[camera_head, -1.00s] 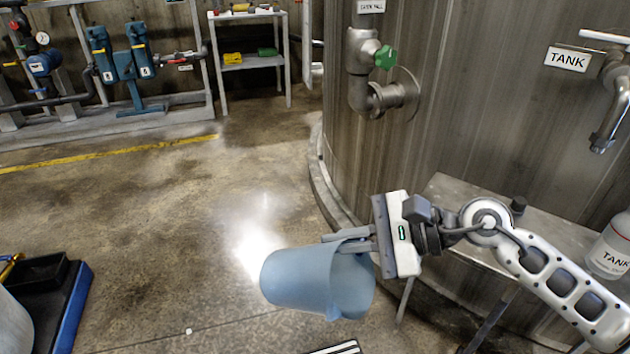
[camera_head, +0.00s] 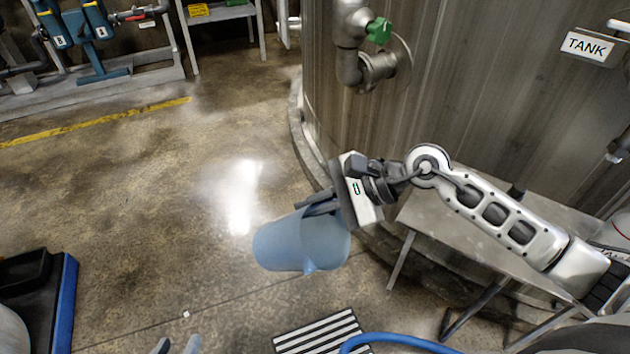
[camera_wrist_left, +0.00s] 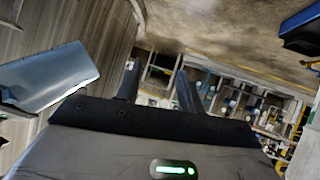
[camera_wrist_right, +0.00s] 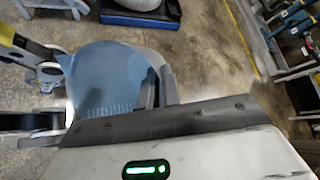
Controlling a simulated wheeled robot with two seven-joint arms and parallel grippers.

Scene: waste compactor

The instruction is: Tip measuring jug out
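The blue measuring jug (camera_head: 280,245) hangs in the air in the middle of the head view. It lies tilted nearly on its side, with its closed end to the left and its rim and spout to the right. My right gripper (camera_head: 318,203) is shut on its handle. In the right wrist view the jug (camera_wrist_right: 105,75) is beside the close-set fingers (camera_wrist_right: 158,88). No liquid is seen pouring, and I cannot tell what is inside.
A striped floor grate (camera_head: 320,335) lies below the jug, with a blue hose (camera_head: 400,340) beside it. A metal bench (camera_head: 420,215) stands against the large tank (camera_head: 490,110) on the right. A blue-edged platform (camera_head: 66,300) is at left. Open floor lies between.

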